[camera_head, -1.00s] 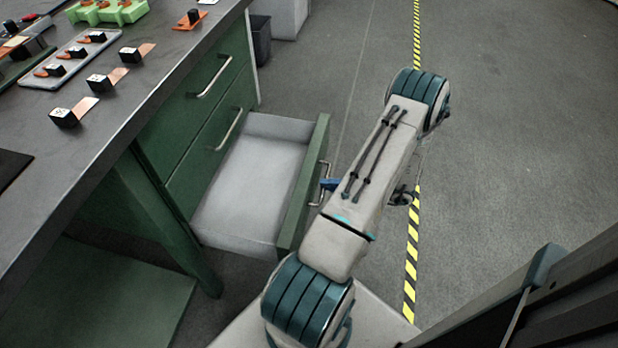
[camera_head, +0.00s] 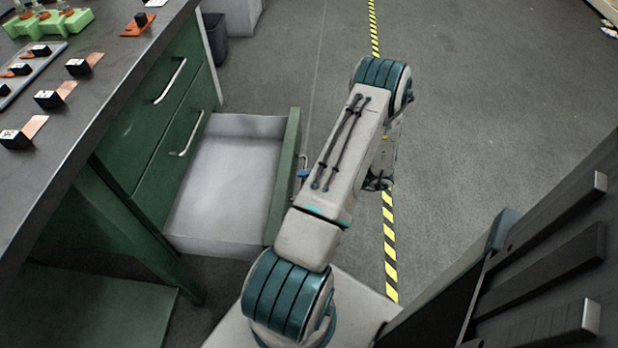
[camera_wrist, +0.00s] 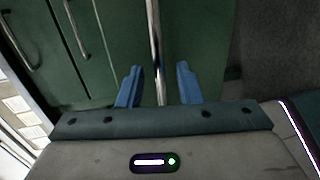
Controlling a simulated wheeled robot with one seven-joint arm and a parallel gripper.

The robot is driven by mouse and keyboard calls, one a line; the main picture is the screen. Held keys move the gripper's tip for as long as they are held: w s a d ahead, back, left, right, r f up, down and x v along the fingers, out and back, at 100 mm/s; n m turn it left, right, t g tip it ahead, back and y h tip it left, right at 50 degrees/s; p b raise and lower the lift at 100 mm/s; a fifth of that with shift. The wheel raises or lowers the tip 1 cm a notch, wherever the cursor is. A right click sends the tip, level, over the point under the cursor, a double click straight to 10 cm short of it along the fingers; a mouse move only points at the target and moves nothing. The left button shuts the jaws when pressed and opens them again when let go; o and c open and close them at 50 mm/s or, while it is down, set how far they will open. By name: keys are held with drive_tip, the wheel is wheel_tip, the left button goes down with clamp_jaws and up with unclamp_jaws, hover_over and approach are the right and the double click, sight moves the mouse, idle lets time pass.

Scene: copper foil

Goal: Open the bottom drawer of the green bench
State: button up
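The green bench (camera_head: 85,150) is at the left of the head view. Its bottom drawer (camera_head: 230,180) is pulled well out, and its pale grey inside looks empty. The drawer's green front (camera_head: 286,180) faces my arm. In the wrist view, the drawer's metal handle (camera_wrist: 156,50) runs between the two blue fingers of my gripper (camera_wrist: 158,86). There is a visible gap on both sides of the bar, so the gripper is open around the handle. In the head view, my arm hides most of the gripper; only a bit of blue finger shows beside the drawer front.
Two closed drawers with handles (camera_head: 171,80) (camera_head: 187,135) are above the open one. Small blocks and orange-brown pieces lie on the bench top (camera_head: 110,75). A dark bin (camera_head: 215,38) stands behind the bench. Open floor (camera_head: 480,110) with a yellow-black strip (camera_head: 389,240) lies to the right.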

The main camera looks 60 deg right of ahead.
drive_tip(key=p+v, duration=0.2)
drive_tip(key=v, duration=1.2)
drive_tip(key=shift+w, duration=0.1)
